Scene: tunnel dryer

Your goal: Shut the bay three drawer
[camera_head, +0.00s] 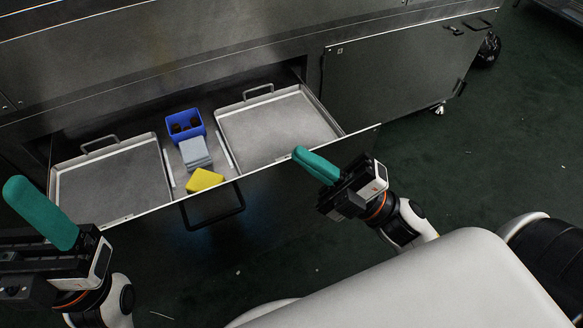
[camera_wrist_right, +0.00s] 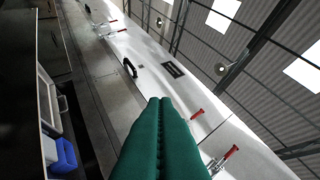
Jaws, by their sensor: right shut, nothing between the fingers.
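The drawer stands pulled out from the steel dryer body; its front panel (camera_head: 268,205) faces me, with a dark bar handle (camera_head: 214,212) in the middle. No bay label is readable. My right gripper (camera_head: 316,166), with teal fingers, is shut and empty near the right part of the front panel's top edge. Whether it touches the panel I cannot tell. In the right wrist view its shut fingers (camera_wrist_right: 160,140) point along the dryer's face. My left gripper (camera_head: 40,212) is at the drawer's left end, its teal fingers looking pressed together, with nothing seen in them.
The drawer holds a left tray (camera_head: 112,182), a right tray (camera_head: 278,125), a blue bin (camera_head: 184,124), grey blocks (camera_head: 195,152) and a yellow block (camera_head: 204,180). A closed steel cabinet (camera_head: 400,85) is at the right.

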